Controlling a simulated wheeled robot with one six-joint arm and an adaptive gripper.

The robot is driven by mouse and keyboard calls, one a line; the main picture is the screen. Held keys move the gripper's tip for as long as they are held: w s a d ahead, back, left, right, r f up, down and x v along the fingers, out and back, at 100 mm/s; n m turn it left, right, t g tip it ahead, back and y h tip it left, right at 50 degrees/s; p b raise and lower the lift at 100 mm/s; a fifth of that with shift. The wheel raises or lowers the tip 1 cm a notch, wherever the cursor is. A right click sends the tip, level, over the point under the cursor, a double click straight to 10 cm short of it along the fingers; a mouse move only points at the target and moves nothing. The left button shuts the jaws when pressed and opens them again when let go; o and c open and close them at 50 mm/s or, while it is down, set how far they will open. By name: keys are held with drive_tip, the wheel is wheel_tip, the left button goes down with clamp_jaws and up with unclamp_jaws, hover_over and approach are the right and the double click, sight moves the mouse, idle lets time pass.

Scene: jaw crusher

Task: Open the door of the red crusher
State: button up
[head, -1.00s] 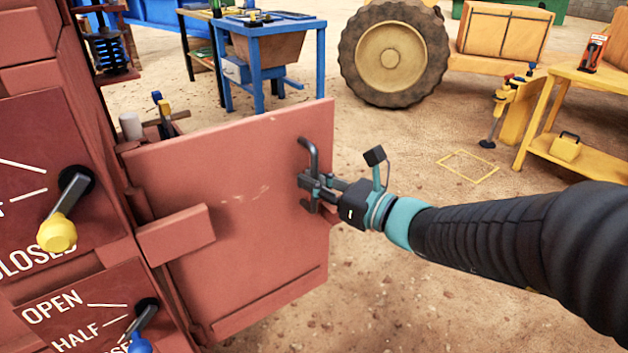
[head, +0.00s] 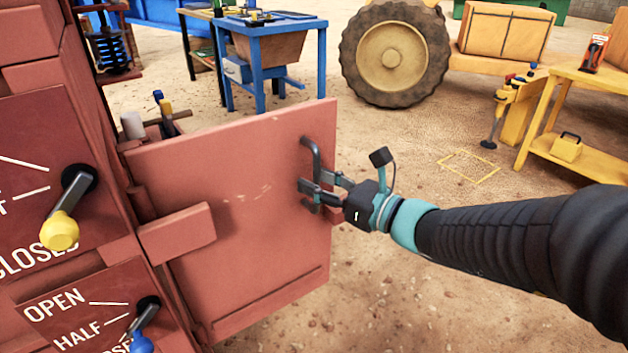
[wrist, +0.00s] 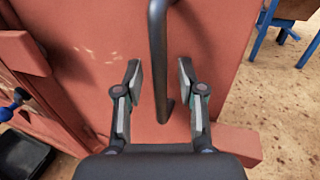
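The red crusher's door (head: 230,200) stands swung out from the crusher body (head: 45,120), to the right of its front panels. A dark bent bar handle (head: 312,155) is fixed near the door's free edge. My gripper (head: 318,192) is at the lower part of the handle. In the wrist view, the handle (wrist: 158,60) runs down between my open fingers (wrist: 160,85), with a gap visible on both sides. The door face (wrist: 90,60) lies just beyond the fingertips.
A yellow lever (head: 60,230) and a blue lever (head: 140,335) stick out from the crusher's left panels. Behind the door are a blue table (head: 270,35) and a large tyre (head: 393,58). A yellow bench (head: 565,115) stands at right.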

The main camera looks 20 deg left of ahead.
drive_tip(key=v, duration=1.1)
drive_tip(key=shift+d, duration=0.25)
drive_tip(key=shift+s, duration=0.15)
drive_tip(key=s+d+f+n+g+h, duration=0.2)
drive_tip(key=s+d+f+n+h, duration=0.25)
drive_tip(key=f+n, duration=0.2)
drive_tip(key=s+d+f+n+g+h, duration=0.2)
drive_tip(key=s+d+f+n+h, duration=0.1)
drive_tip(key=s+f+n+h, duration=0.25)
drive_tip(key=d+r+n+t+h+p, duration=0.1)
drive_tip(key=d+r+n+t+h, duration=0.1)
drive_tip(key=d, duration=0.7)
drive_tip(key=d+r+n+t+h+p, duration=0.1)
drive_tip(key=d+r+n+t+h, duration=0.2)
drive_tip(key=d, duration=0.5)
drive_tip(key=r+n+h, duration=0.1)
drive_tip(key=n+h, duration=0.1)
drive_tip(key=n, duration=0.1)
drive_tip(key=shift+s+d+r+n+t+h, duration=0.2)
drive_tip(key=shift+s+d+n+t+h, duration=0.1)
drive_tip(key=shift+s+d, duration=0.1)
